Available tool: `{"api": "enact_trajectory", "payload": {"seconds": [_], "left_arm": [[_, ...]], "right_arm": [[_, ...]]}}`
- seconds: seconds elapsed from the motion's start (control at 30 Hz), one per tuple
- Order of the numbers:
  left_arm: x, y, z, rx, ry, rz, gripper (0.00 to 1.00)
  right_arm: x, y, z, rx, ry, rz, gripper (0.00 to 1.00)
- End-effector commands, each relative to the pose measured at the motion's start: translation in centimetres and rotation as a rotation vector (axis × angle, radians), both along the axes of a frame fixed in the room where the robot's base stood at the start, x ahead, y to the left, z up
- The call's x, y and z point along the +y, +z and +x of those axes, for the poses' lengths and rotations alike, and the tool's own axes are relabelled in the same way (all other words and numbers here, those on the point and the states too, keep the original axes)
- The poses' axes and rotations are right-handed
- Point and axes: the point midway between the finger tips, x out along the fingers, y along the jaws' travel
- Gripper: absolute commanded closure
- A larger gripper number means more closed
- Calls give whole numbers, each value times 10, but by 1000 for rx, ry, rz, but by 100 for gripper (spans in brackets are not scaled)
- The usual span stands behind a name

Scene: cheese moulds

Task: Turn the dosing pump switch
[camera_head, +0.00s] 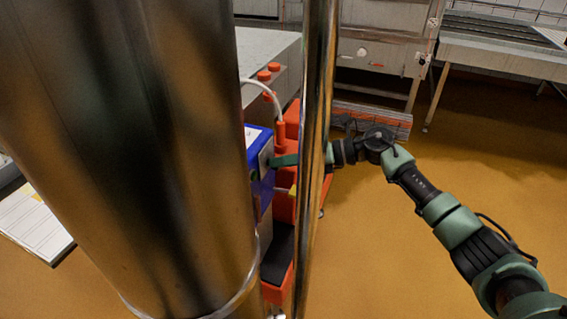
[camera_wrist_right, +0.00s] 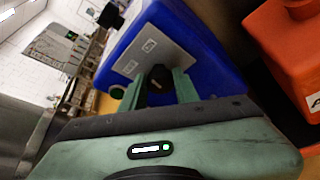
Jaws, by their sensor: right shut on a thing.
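The dosing pump is a blue box (camera_head: 258,138) with a light label plate, partly hidden behind a large metal cylinder in the head view. In the right wrist view the blue pump (camera_wrist_right: 200,65) fills the upper middle, with a grey plate on its face. A black switch knob (camera_wrist_right: 159,73) stands out from that plate. My right gripper (camera_head: 272,162) reaches the pump's face from the right, passing behind a shiny pole. In the wrist view its green fingers (camera_wrist_right: 160,88) are shut on the black knob, one on each side. My left gripper is not in view.
A shiny metal cylinder (camera_head: 150,150) and a thin metal pole (camera_head: 315,150) block much of the head view. Orange containers (camera_head: 285,200) stand around the pump; one shows in the wrist view (camera_wrist_right: 285,45). A steel table (camera_head: 500,55) is at the back right.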

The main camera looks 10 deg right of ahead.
Motion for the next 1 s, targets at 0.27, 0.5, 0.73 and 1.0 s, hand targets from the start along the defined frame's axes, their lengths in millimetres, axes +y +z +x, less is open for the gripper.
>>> {"api": "enact_trajectory", "payload": {"seconds": [0.27, 0.5, 0.73, 1.0], "left_arm": [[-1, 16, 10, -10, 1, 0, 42], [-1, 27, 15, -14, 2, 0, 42], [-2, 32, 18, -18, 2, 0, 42], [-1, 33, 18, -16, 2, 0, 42]], "right_arm": [[-1, -2, 2, 172, -2, 117, 100], [-1, -3, 2, 264, -2, 179, 100], [-2, -3, 2, 301, -1, 203, 100], [-2, -3, 2, 307, -2, 206, 100]]}}
